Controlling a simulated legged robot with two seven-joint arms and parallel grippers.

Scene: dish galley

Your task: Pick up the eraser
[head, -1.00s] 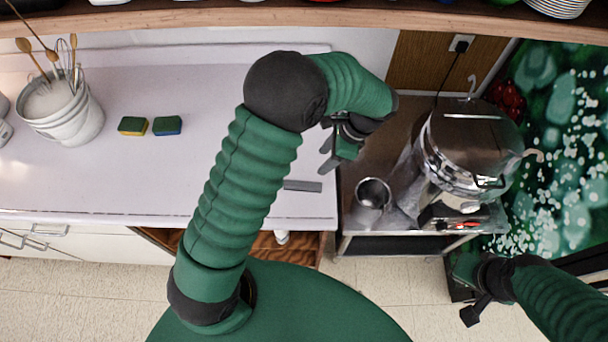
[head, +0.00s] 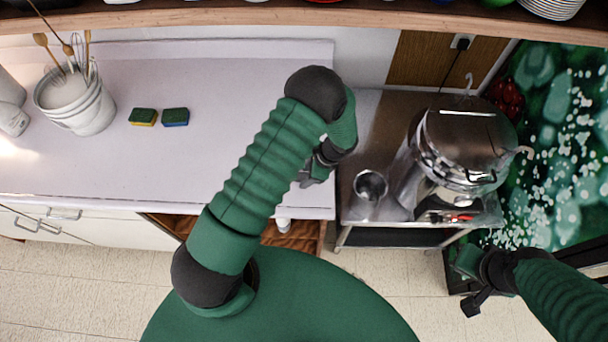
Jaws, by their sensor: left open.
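My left gripper (head: 308,181) is open at the right end of the pale counter (head: 230,85), below the bend of my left arm. Its fingers point down to the left, and my forearm covers part of the counter beside them. I cannot make out an eraser for certain; a flat grey bar seen earlier near this spot does not show now. Two sponges, one green and yellow (head: 143,117) and one green and blue (head: 176,117), lie side by side on the counter's left half. My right gripper (head: 470,285) hangs at the lower right, away from the counter.
A white bucket of utensils (head: 80,110) stands at the counter's left. A steel cart on the right carries a metal cup (head: 370,185) and a large shiny urn (head: 465,150). A wooden shelf (head: 230,16) crosses the top. The counter's middle is clear.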

